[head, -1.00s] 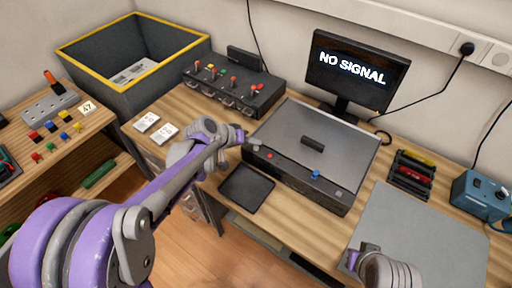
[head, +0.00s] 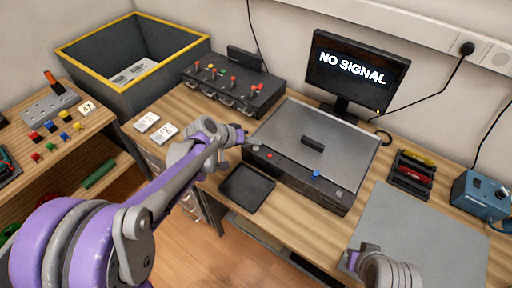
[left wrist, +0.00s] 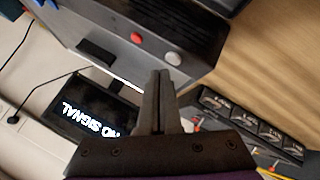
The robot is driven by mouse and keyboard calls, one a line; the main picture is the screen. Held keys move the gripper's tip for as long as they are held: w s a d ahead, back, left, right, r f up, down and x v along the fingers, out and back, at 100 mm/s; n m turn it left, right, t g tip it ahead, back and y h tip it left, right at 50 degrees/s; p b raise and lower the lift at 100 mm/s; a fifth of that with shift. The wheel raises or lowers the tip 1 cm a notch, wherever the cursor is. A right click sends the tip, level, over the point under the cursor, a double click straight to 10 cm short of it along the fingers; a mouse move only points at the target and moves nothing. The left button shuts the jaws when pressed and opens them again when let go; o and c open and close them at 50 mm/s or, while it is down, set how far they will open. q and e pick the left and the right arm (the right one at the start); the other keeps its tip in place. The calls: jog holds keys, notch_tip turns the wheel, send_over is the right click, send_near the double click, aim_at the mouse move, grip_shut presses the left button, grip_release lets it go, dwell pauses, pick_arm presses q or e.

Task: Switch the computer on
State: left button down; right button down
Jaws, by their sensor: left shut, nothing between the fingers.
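The computer (head: 318,145) is a flat grey case with a dark front, lying on the desk. Its front carries a red button (head: 269,156), a grey-white button and a blue piece (head: 316,174). In the left wrist view the red button (left wrist: 136,38) and the grey-white button (left wrist: 173,58) show on the front panel. The monitor (head: 356,70) reads "NO SIGNAL". My left gripper (head: 250,143) is shut and empty at the computer's left front corner; its fingertips (left wrist: 161,75) point close to the grey-white button; contact cannot be told. My right gripper (head: 354,258) shows only partly, over the desk front.
A black box with several switches (head: 232,92) stands left of the computer. A black tray (head: 247,187) lies in front. A grey mat (head: 415,235), a rack (head: 410,172) and a blue device (head: 481,195) are at the right. A yellow-rimmed bin (head: 150,90) stands at the back left.

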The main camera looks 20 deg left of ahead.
pick_arm(q)
jog(key=shift+f+b, duration=0.3)
jog(key=shift+f, duration=0.1)
